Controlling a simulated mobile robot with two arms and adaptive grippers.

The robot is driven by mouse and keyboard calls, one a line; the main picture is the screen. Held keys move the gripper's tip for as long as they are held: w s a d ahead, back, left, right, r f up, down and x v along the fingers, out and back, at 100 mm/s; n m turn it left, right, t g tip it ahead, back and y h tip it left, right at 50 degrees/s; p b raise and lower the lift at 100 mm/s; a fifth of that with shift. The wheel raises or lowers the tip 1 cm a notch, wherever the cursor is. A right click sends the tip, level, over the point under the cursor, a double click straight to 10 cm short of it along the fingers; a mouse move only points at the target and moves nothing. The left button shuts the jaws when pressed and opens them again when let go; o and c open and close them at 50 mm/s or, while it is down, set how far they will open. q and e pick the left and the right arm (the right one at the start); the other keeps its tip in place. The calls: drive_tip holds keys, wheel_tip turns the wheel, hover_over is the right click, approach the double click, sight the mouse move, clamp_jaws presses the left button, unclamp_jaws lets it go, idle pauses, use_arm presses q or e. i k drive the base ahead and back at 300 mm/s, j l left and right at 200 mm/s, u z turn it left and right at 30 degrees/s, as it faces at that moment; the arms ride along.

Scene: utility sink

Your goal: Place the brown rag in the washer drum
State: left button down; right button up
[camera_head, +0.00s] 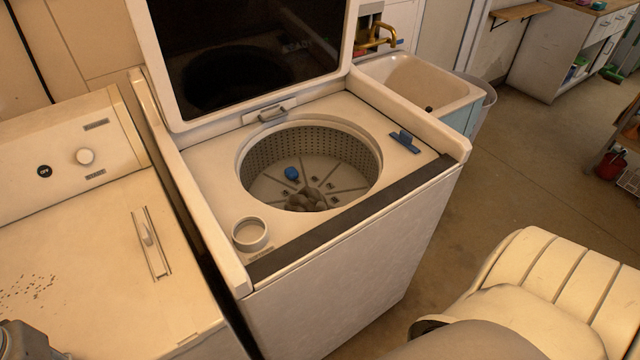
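The washer (345,270) stands in the middle of the head view with its lid up. Its round drum (262,152) is open, with a perforated wall and a ribbed floor. A rounded grey-brown lump (308,199) is in the drum near its front side; I cannot tell whether it is the brown rag or the drum's centre piece. No other brown rag shows. A grey part at the bottom left corner (22,342) appears to belong to my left arm; its fingertips are not clear. My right gripper is not visible.
A small blue object (291,173) is inside the drum. A blue item (405,139) lies on the washer top, right of the opening. The raised lid (250,60) stands behind it. A second machine (100,270) is at left, a sink (420,88) behind right. Open floor lies right.

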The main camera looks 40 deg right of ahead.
sight(339, 195)
drive_tip(key=l+z, duration=0.3)
drive_tip(key=l, duration=0.55)
drive_tip(key=l+z, duration=0.25)
drive_tip(key=l, duration=0.65)
drive_tip(key=i+l+z, duration=0.2)
drive_tip(key=i, duration=0.15)
drive_tip(key=i+l+z, duration=0.2)
drive_tip(key=i, duration=0.15)
drive_tip(key=k+j, duration=0.05)
drive_tip(key=j, duration=0.05)
